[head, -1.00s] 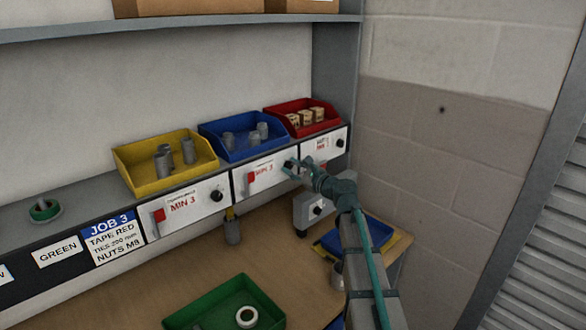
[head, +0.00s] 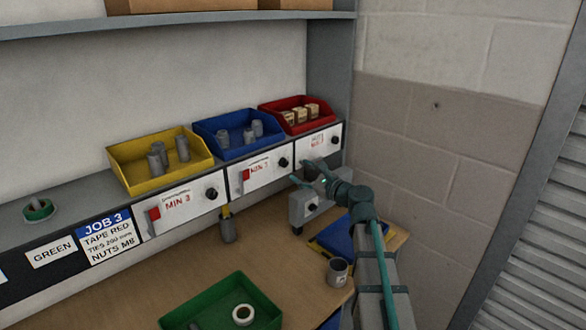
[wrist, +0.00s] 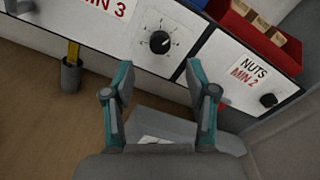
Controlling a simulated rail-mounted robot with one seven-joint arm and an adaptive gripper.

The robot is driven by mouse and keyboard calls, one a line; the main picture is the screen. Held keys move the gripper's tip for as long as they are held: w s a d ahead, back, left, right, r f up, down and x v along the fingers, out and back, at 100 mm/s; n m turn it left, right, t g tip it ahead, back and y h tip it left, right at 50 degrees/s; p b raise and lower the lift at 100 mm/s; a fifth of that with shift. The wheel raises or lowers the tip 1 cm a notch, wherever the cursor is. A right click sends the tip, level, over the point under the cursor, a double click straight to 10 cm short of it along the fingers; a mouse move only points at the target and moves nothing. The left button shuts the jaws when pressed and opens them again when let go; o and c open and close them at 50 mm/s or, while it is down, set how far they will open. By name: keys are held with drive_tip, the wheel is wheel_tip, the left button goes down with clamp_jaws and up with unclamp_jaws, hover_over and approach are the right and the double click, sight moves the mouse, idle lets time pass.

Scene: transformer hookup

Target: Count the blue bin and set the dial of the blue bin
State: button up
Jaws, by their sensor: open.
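The blue bin (head: 213,149) stands on the ledge between the yellow and red bins, with three grey cylinders (head: 248,136) visible in it. Below it is a white panel reading MIN 3, with a red marker and a black dial (head: 283,162). The wrist view shows this dial (wrist: 159,42) at top centre with tick marks around it; I cannot tell its exact setting. My gripper (head: 304,174) is open and empty, just below and right of the dial, apart from it. In the wrist view, my gripper's fingertips (wrist: 158,72) sit below the dial on both sides.
The yellow bin (head: 135,183) and red bin (head: 276,115) flank it, with their own dials. A grey box (head: 300,208) stands below the ledge. A green tray (head: 180,318) and a grey cup (head: 338,271) are on the bench.

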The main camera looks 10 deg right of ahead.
drive_tip(key=v, duration=0.5)
drive_tip(key=shift+s, duration=0.1)
